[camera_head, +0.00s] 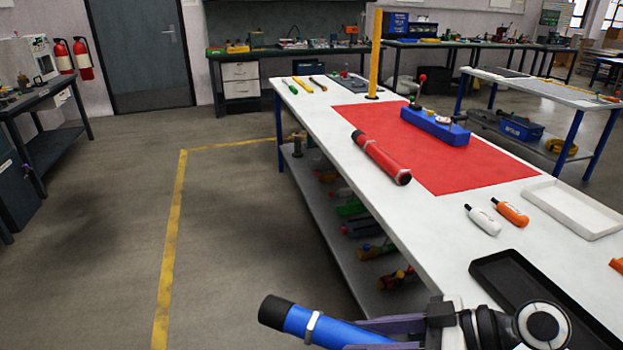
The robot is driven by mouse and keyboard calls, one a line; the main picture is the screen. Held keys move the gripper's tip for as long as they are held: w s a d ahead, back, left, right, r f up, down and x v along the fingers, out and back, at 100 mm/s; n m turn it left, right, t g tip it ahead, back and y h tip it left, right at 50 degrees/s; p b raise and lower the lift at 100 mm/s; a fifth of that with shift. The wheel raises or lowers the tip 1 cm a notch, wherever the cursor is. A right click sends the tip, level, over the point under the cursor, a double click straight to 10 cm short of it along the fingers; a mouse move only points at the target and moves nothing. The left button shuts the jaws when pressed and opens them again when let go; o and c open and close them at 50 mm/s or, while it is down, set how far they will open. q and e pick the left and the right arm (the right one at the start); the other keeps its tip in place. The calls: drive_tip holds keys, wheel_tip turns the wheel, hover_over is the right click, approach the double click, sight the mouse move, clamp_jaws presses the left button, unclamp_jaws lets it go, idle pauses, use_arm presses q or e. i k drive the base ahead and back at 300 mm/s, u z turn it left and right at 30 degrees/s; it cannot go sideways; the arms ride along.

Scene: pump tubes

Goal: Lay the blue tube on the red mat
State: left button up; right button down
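The blue tube (297,319) has a black end cap and a silver band. It is at the bottom centre, over the floor left of the white table (437,215), and its lower right end is cut off by the picture edge. My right gripper (356,335) comes in from the right with its fingers on both sides of the tube, shut on it. The red mat (463,172) lies flat on the table. A red tube (381,158) with black ends lies across the mat's left edge. My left gripper is not in view.
A blue block with knobs (434,127) sits on the mat and a yellow post (376,55) stands behind it. White and orange bottles (483,220), a white tray (573,209) and a black tray (530,290) occupy the near table. The mat's front part is clear.

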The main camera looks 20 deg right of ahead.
sight(400, 131)
drive_tip(key=u, duration=0.4)
drive_tip(key=i, duration=1.8)
drive_tip(key=z, duration=0.35)
